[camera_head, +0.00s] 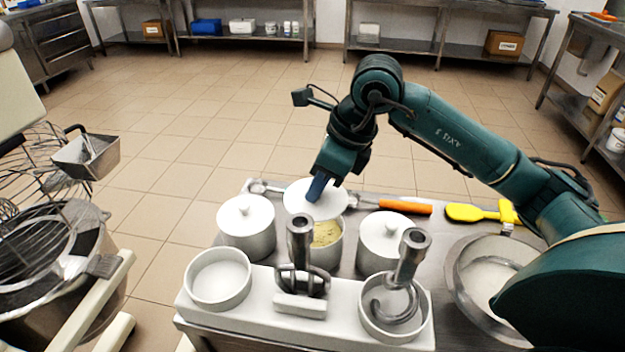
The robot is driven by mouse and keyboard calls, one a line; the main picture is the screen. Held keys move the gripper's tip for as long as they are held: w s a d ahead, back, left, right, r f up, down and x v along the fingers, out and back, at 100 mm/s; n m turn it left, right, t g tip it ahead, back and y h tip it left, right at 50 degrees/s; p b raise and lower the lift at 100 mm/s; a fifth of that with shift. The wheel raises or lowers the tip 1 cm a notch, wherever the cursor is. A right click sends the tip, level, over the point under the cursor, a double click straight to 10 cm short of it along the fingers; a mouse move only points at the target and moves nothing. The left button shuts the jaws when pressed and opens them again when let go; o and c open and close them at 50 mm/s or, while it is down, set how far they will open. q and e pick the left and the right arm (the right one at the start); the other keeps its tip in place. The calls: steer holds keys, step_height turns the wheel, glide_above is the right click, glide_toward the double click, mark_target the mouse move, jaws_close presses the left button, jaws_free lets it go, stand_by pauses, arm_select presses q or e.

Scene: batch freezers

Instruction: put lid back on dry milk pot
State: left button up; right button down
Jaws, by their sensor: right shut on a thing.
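The middle pot (328,253) stands open at the front, with yellowish powder (325,233) showing inside. My right gripper (318,188) is shut on a round white lid (298,196). The lid is over the back part of this pot, and the front of the opening is uncovered. I cannot tell whether the lid touches the rim. The gripper hides the lid's knob. My left gripper is not in view.
Lidded pots stand to the left (248,240) and right (375,256). In front, a white holder (250,310) carries a white bowl (218,280) and metal mixing tools (300,245). An orange-handled tool (400,206), a yellow scraper (470,212) and a large metal bowl (465,280) are on the right.

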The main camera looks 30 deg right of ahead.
mark_target(319, 197)
steer(key=shift+s+f+b, duration=0.1)
steer(key=shift+f+b, duration=0.35)
steer(key=shift+f, duration=0.25)
steer(key=shift+f+b, duration=0.55)
steer(key=shift+f, duration=0.35)
steer(key=shift+f+b, duration=0.65)
steer(key=shift+f, duration=0.15)
steer(key=shift+f+b, duration=0.4)
steer(key=shift+f, duration=0.2)
arm_select(q)
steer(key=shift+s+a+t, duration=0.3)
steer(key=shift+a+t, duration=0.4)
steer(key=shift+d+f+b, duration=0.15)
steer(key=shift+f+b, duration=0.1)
steer(key=shift+b, duration=0.1)
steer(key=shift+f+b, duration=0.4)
steer(key=shift+b, duration=0.05)
arm_select(e)
steer(key=shift+f, duration=0.15)
